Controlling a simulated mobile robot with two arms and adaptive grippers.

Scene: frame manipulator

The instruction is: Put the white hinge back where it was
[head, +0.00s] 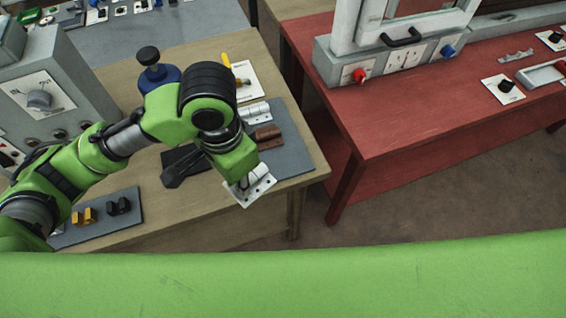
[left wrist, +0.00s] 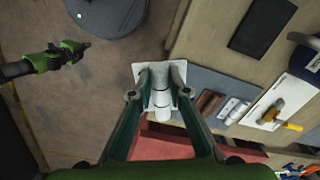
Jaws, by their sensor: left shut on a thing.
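The white hinge (head: 256,187) is a pale plate with screw holes and a rounded barrel. My left gripper (head: 241,178) is shut on it at the front right of the wooden table, by the edge of the grey mat (head: 292,160). In the left wrist view the hinge (left wrist: 161,95) sits between the two fingers and overlaps the mat's end; its height above the mat is unclear. A brown hinge (head: 267,136) and a silver-white hinge (head: 254,112) lie on the mat. A green and black arm part, likely my right arm, shows in the left wrist view (left wrist: 62,56); its jaws are unclear.
A white board with a yellow-handled tool (head: 240,80) lies behind the mat. A blue and black knob-topped object (head: 155,72) stands behind my arm. A grey panel box (head: 45,95) stands left. A red table (head: 400,120) stands right, across a gap.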

